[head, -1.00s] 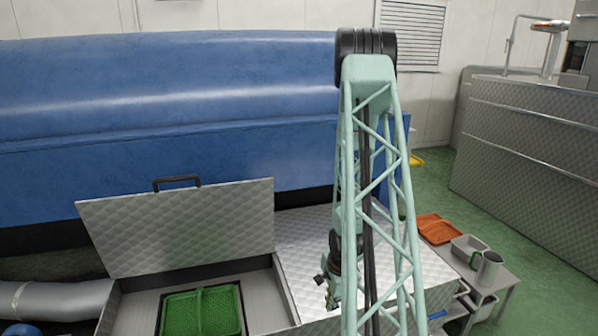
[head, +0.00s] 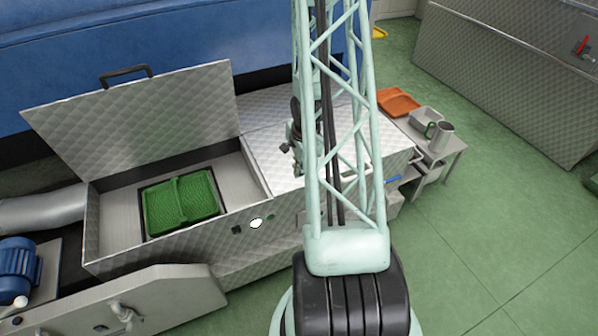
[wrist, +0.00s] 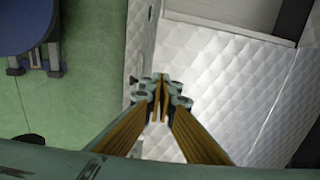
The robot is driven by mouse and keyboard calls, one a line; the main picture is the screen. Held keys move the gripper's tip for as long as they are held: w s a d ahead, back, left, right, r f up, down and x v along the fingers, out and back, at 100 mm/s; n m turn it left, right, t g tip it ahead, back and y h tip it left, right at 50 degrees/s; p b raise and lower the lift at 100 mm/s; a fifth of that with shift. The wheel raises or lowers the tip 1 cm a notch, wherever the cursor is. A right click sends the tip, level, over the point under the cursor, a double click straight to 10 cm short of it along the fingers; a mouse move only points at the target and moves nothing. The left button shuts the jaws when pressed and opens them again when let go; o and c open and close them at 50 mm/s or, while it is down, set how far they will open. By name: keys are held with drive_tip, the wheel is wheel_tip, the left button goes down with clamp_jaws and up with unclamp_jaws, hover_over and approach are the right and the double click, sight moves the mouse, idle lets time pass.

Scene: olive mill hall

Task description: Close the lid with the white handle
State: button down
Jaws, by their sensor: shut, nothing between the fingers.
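The raised lid (head: 140,115) in the head view stands open and tilted back at the rear of the left compartment; its handle (head: 125,74) is black. A second quilted metal lid (head: 268,128) lies flat over the right part of the same chest, partly hidden behind my arm. My gripper (head: 288,148) is small in the head view, over the left part of the flat lid. In the wrist view my gripper (wrist: 161,96) is shut and empty above the quilted metal (wrist: 225,90), near the chest's edge; contact cannot be told.
A green crate (head: 147,212) sits in the open compartment. A side table (head: 452,146) at right carries an orange tray (head: 398,101), a grey bin (head: 425,118) and a metal jug (head: 441,138). A blue motor (head: 17,262) is at lower left. Green floor is free at right.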

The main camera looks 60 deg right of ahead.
drive_tip(key=s+a+r+p, duration=0.2)
drive_tip(key=s+a+r, duration=0.3)
drive_tip(key=s, duration=0.2)
drive_tip(key=shift+s+r, duration=0.15)
drive_tip(key=shift+s, duration=0.05)
drive_tip(key=shift+w+a, duration=0.1)
idle(0.9)
